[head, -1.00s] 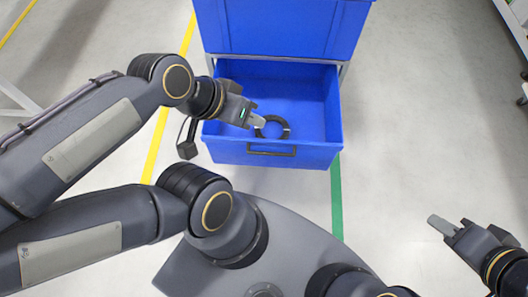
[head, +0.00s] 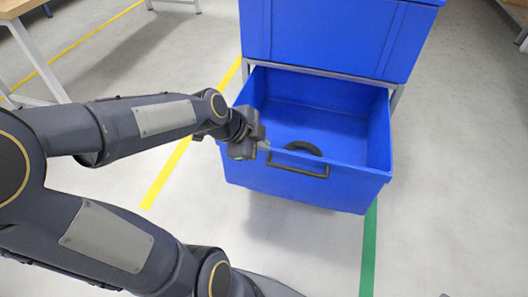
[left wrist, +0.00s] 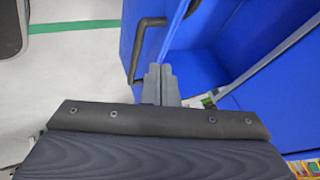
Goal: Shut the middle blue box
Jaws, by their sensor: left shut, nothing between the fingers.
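The open blue box (head: 345,190) is pulled out like a drawer beneath another blue box. A black ring (head: 304,147) lies inside it. A dark handle (head: 298,168) is on its front wall and also shows in the left wrist view (left wrist: 150,38). My left gripper (head: 265,146) is shut and empty at the front wall's left part, close to the handle. My right gripper is not clearly in view.
The upper blue box (head: 330,35) stands in a grey frame (head: 397,97) above the open one. A table (head: 40,8) is at the far left. The floor in front and to the right is clear, with yellow and green lines.

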